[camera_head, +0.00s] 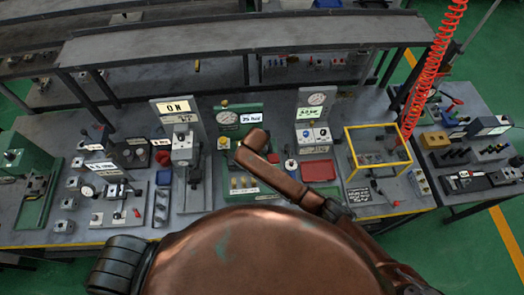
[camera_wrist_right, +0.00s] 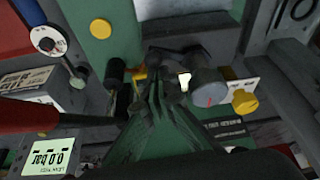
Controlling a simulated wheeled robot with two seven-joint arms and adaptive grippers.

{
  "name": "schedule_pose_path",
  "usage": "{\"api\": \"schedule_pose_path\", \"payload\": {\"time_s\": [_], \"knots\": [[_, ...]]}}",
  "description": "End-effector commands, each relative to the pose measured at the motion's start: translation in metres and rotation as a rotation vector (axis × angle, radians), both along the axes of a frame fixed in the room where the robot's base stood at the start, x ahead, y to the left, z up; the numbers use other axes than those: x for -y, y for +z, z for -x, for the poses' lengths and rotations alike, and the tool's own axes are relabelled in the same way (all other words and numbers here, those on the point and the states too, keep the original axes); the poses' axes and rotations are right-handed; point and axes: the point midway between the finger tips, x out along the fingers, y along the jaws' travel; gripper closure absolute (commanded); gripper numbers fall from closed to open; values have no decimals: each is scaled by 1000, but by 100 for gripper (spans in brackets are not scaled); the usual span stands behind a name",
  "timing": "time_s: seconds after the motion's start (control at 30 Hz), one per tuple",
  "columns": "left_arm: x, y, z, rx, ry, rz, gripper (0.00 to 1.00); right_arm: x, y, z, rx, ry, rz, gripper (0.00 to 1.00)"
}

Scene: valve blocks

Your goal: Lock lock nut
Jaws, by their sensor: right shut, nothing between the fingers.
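My right gripper (camera_wrist_right: 160,88) shows in the right wrist view with its dark fingers together and empty. Its tips are close beside a grey round knob with a red mark (camera_wrist_right: 208,88) and a dark fitting on the green valve block (camera_wrist_right: 95,45). Whether they touch cannot be told. I cannot clearly pick out the lock nut; it may be part of that dark fitting. In the head view the green station (camera_head: 238,118) has a gauge and a lit display, and my copper arm covers part of its front. The right fingers are hidden there. My left gripper is not in view.
In the right wrist view a yellow knob (camera_wrist_right: 244,102) and a black knob (camera_wrist_right: 116,70) flank the fingers. In the head view a red tray (camera_head: 317,171) and a yellow frame (camera_head: 378,130) stand to the right. The bench is crowded.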

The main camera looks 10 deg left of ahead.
Motion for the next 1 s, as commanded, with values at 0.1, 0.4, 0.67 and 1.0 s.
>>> {"api": "schedule_pose_path", "payload": {"time_s": [0.1,0.4,0.67,1.0], "knots": [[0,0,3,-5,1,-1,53,-6,0,3,-1,-9,0,100],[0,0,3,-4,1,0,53,-7,-1,4,-2,-16,1,100],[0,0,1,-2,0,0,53,-6,-1,3,-2,-17,1,100],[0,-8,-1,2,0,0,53,-17,6,-22,0,-29,1,100]]}}
